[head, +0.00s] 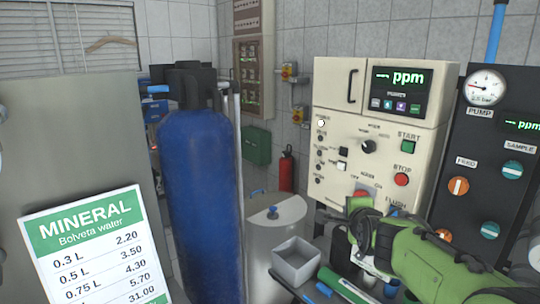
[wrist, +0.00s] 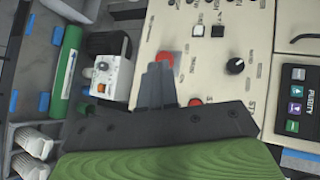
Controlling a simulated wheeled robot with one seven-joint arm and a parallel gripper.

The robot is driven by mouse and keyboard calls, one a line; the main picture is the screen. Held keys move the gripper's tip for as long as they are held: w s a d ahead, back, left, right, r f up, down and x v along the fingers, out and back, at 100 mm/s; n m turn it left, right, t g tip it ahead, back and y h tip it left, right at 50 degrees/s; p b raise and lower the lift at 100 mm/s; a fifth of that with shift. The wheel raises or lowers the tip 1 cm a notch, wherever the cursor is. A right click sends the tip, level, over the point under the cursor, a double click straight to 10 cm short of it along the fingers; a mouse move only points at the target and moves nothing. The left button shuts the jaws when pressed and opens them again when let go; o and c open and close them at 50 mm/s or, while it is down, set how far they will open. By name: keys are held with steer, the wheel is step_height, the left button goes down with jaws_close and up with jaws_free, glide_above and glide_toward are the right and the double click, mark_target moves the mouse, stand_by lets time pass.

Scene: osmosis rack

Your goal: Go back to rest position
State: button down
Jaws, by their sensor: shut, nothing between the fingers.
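My gripper (head: 360,203) is in front of the lower part of the cream control panel (head: 335,125). In the wrist view its grey fingers (wrist: 160,78) are together with nothing between them. Their tips point at a red button (wrist: 165,58); I cannot tell whether they touch it. The red STOP button (head: 402,180) is above and right of my gripper in the head view, under the green START button (head: 410,146). My green arm comes in from the lower right.
A dark panel (head: 455,150) with a gauge and several knobs stands at the right. A grey open bin (head: 297,262) and a green cylinder (head: 342,286) are below my gripper. A tall blue tank (head: 200,190) and a Mineral price sign (head: 95,245) are at the left.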

steer(key=s+a+f+n+g, duration=0.2)
steer(key=s+n, duration=0.4)
steer(key=s, duration=0.6)
steer(key=s+a+f+n+g+y, duration=0.1)
steer(key=s+n, duration=0.5)
steer(key=s, duration=0.6)
steer(key=s+a+f+n+g, duration=0.4)
steer(key=s+n+g, duration=0.1)
steer(key=s, duration=0.8)
steer(key=shift+f+n, duration=0.4)
steer(key=shift+n, duration=0.4)
steer(key=shift+d, duration=0.1)
